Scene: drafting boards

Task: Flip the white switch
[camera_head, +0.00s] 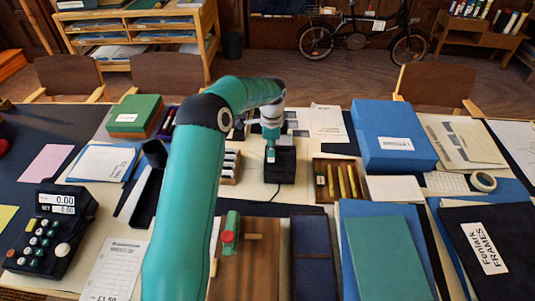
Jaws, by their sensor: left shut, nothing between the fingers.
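My left gripper (270,156) is shut and empty, pointing down at a black box (285,174) with a cord in the middle of the table. The fingertips overlap the box's upper left part in the picture; I cannot tell whether they touch it. I cannot make out a white switch; it may be on this box, hidden behind the gripper. My right gripper is not in view.
A wooden tray with yellow sticks (335,198) stands right of the box, and a rack with white pieces (230,160) to its left. A large blue box (390,132) is further right. A black register (45,230) sits at the left. Folders and papers crowd the table.

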